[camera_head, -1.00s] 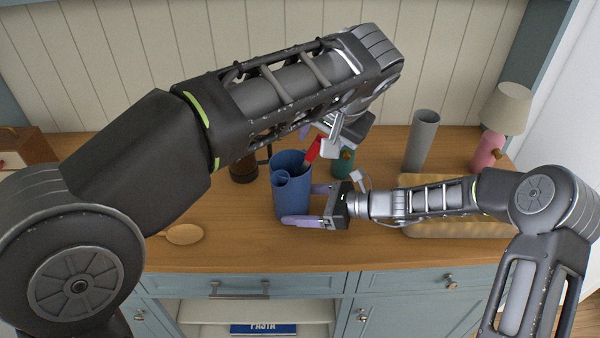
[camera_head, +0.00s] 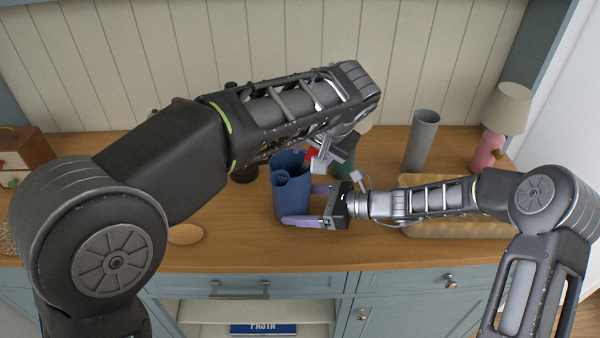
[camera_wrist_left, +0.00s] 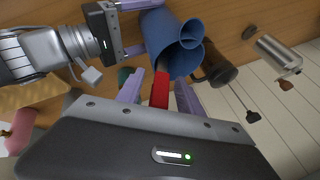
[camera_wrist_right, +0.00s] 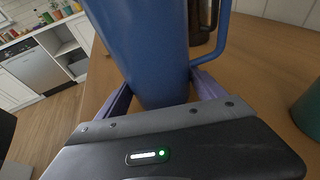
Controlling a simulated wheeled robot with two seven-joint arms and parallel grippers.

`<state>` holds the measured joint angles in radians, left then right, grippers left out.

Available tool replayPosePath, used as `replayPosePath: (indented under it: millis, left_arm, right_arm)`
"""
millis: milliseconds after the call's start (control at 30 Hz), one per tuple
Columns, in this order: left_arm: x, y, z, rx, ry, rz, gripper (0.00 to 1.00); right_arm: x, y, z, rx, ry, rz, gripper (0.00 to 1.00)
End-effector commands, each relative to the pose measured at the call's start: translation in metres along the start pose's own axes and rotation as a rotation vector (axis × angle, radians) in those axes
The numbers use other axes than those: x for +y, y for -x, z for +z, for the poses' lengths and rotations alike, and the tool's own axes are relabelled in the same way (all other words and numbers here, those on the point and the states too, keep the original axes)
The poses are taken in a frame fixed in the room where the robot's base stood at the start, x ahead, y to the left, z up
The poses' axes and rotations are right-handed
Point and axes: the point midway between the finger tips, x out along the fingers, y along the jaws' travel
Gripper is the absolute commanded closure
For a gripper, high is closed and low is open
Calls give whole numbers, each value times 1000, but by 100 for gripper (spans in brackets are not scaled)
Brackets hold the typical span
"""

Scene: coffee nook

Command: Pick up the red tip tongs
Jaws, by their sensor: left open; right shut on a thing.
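The red tip tongs (camera_head: 312,155) stand in the blue holder (camera_head: 291,200), with their red part above its rim; the rest is hidden. My left gripper (camera_wrist_left: 159,84) is open at the holder's mouth. In the left wrist view its lilac fingers lie on either side of the red part of the tongs (camera_wrist_left: 160,92); I cannot tell whether they touch it. My right gripper (camera_head: 302,206) is shut on the blue holder, its fingers on both sides of the body. The holder also fills the middle of the right wrist view (camera_wrist_right: 155,50).
A dark brown mug (camera_wrist_left: 214,68) stands just behind the holder and a green container (camera_head: 344,165) to its right. A wooden spoon (camera_head: 186,234) lies front left.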

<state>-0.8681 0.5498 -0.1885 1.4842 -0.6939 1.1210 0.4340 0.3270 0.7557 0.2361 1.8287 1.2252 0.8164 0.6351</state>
Motion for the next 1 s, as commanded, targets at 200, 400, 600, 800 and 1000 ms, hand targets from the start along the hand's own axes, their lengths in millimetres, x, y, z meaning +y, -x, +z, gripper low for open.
replayPosePath:
  millis: [200,400,600,800,1000]
  left_arm:
    - [0,0,0,0,0,0,56]
    - [0,0,0,0,0,0,56]
    - [0,0,0,0,0,0,60]
    - [0,0,0,0,0,0,77]
    - [0,0,0,0,0,0,93]
  right_arm:
    - [0,0,0,1,0,0,44]
    - [0,0,0,1,0,0,44]
    - [0,0,0,1,0,0,44]
    - [0,0,0,1,0,-1,44]
    - [0,0,0,1,0,-1,44]
